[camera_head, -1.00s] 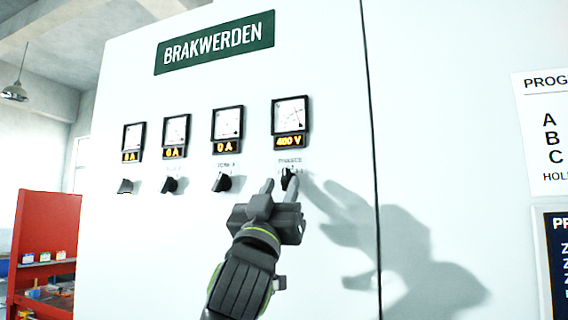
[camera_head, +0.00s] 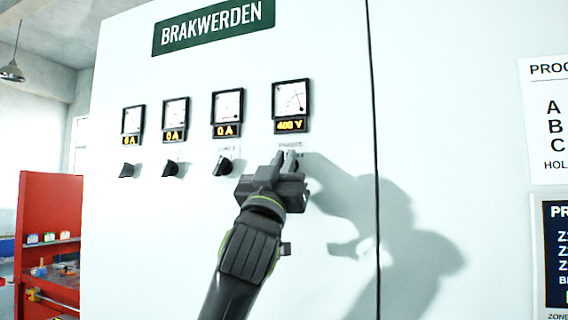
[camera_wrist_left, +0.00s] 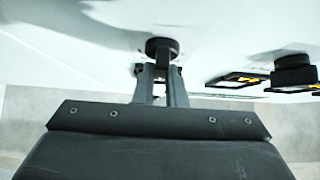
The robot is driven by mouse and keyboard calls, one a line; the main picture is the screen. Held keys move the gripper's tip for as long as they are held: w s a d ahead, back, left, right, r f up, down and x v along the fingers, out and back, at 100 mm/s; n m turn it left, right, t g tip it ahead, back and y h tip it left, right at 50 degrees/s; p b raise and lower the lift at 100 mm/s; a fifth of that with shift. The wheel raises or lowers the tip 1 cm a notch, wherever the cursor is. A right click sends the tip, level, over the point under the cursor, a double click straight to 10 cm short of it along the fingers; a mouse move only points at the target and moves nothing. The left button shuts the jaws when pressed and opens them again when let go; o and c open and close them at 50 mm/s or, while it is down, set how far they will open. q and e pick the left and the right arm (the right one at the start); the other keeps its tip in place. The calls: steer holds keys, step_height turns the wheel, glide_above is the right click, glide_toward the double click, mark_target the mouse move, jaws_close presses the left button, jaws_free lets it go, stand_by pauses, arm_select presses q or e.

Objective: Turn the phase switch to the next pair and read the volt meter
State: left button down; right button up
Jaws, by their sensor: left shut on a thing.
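The volt meter (camera_head: 290,98) is the rightmost dial on the white cabinet, and its amber display (camera_head: 291,126) reads 400 V. The phase switch is below it, under a small label headed PHASES (camera_head: 290,146). In the head view my left gripper (camera_head: 285,157) covers the switch, with its fingertips at the panel. In the left wrist view the black round knob (camera_wrist_left: 161,46) sits at the tips of my two fingers, and my left gripper (camera_wrist_left: 162,72) is shut on it. The knob's pointer direction is hidden. My right gripper is not in view.
Three ammeters (camera_head: 228,106) with 0 A-style displays and black knobs (camera_head: 223,166) stand left of the gripper. A panel seam (camera_head: 373,150) and my arm's shadow lie to the right. A red shelf (camera_head: 48,225) stands at far left.

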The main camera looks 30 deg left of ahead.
arm_select(q)
steer(key=shift+w+f+m+h, duration=0.15)
steer(key=shift+m+h, duration=0.55)
steer(key=shift+m, duration=0.1)
steer(key=shift+m+g+h+p, duration=0.7)
steer(key=shift+m+h+p, duration=0.55)
steer(key=shift+m+h, duration=1.25)
steer(key=shift+m+g+h+p, duration=0.7)
steer(key=shift+m+h+p, duration=0.6)
steer(key=shift+m+h, duration=1.2)
steer(key=shift+m+g+h+p, duration=0.7)
steer(key=shift+m+h+p, duration=0.85)
steer(key=shift+m, duration=1.55)
steer(key=shift+h, duration=0.25)
